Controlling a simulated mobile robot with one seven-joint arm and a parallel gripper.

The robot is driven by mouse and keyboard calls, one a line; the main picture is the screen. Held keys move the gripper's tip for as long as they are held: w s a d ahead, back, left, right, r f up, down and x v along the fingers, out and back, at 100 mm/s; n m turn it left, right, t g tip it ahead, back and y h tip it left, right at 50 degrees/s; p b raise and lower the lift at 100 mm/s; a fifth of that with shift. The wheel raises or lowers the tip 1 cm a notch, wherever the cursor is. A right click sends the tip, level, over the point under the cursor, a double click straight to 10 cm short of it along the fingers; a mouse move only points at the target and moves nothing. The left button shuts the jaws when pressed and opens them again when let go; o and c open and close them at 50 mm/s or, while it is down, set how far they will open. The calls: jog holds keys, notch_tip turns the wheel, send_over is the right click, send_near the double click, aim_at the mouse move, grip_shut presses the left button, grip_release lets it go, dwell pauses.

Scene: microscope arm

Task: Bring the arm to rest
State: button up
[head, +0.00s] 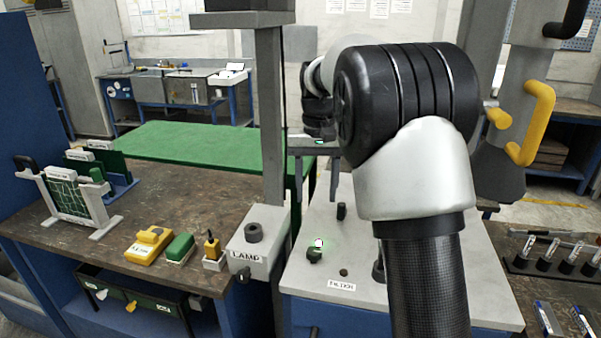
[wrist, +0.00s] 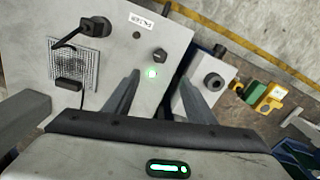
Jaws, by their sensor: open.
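My arm crosses the centre right of the head view. My gripper (head: 317,194) hangs beyond it with two grey fingers pointing down and apart, above the pale bench panel (head: 440,290). In the wrist view my gripper (wrist: 158,80) is open, with nothing between its fingers. Beyond the fingertips are a black knob (wrist: 160,55) and a lit green lamp (wrist: 151,72) on the panel. The knob also shows in the head view (head: 314,256), near the FILTER label (head: 341,285). Fingertip contact is not seen.
A LAMP box (head: 259,254) with a tall grey post (head: 270,120) stands left of my gripper. Yellow handles (head: 538,120) are on the right. A rack (head: 78,205) and small yellow and green blocks (head: 179,247) occupy the left bench. A green table (head: 200,142) lies behind.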

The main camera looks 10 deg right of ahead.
jog(key=s+r+t, duration=0.2)
jog(key=s+r, duration=0.5)
jog(key=s, duration=0.1)
jog(key=s+n+t+p, duration=0.1)
jog(key=s+t+p, duration=0.1)
jog(key=s, duration=2)
jog(key=shift+n+t+p, duration=0.3)
jog(key=shift+t+p, duration=0.05)
jog(key=shift+t, duration=0.35)
